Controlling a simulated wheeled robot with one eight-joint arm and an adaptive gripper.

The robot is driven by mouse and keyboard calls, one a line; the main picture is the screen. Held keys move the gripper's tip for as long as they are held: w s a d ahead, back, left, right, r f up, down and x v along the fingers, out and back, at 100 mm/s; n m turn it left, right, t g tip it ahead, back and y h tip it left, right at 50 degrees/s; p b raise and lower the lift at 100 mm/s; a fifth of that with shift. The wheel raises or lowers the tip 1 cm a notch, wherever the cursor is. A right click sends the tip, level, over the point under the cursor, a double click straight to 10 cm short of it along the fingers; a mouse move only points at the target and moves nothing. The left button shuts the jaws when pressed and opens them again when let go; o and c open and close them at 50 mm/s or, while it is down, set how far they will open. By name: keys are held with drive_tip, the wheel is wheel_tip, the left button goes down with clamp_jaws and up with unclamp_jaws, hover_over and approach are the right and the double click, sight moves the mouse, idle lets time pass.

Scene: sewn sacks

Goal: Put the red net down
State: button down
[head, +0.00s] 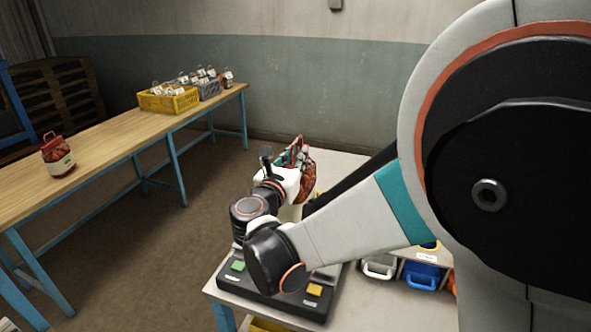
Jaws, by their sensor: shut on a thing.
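My gripper (293,160) is shut on a red net (307,169) above the pale table (352,160) in the middle of the head view. The net looks dark red and bulging, and my gripper and wrist hide part of it. I cannot tell whether its bottom touches anything. A second red net sack (60,161) with a pale label and a red handle stands upright on the wooden bench (112,131) at the left, well apart from my gripper.
A yellow crate (168,104) and a grey crate (209,92) of labelled sacks stand at the bench's far end. A black panel (277,293) with green and yellow buttons lies on the pale table. White and blue bins (424,276) are at the right. Bare bench surrounds the standing sack.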

wheel_tip(320, 180, down, 5)
drive_tip(key=b, duration=0.3)
drive_tip(key=shift+r, duration=0.1)
drive_tip(key=c, duration=1.5)
unclamp_jaws()
drive_tip(key=shift+c, duration=0.2)
drive_tip(key=p+v, duration=0.2)
drive_tip(key=v, duration=1)
